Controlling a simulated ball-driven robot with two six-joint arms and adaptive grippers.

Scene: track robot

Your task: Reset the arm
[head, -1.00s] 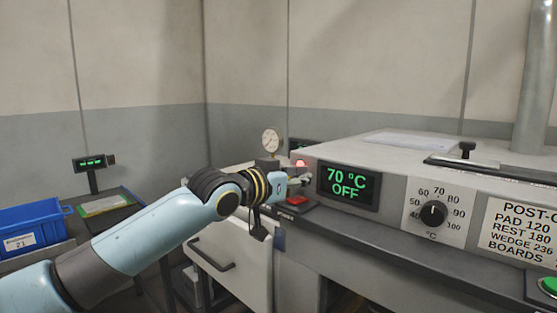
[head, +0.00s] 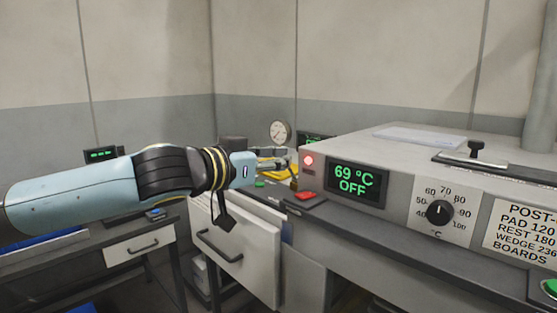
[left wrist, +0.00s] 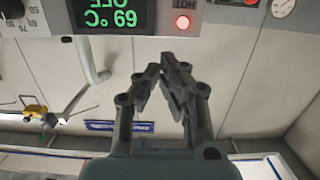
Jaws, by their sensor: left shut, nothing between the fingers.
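My left arm comes in from the left in the head view, raised across the picture. Its gripper (head: 284,162) is just left of the grey machine's front corner, close to a lit red lamp (head: 308,160). The left wrist view shows the gripper's dark fingers (left wrist: 163,70) with their tips together and nothing between them. The machine's display (head: 354,180) reads 69 °C OFF, and it shows upside down in the left wrist view (left wrist: 112,16). My right gripper is not in view.
The grey machine (head: 400,150) with a black dial (head: 440,212) fills the right side. A round gauge (head: 279,132) stands behind my gripper. A side table (head: 140,246) is at left.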

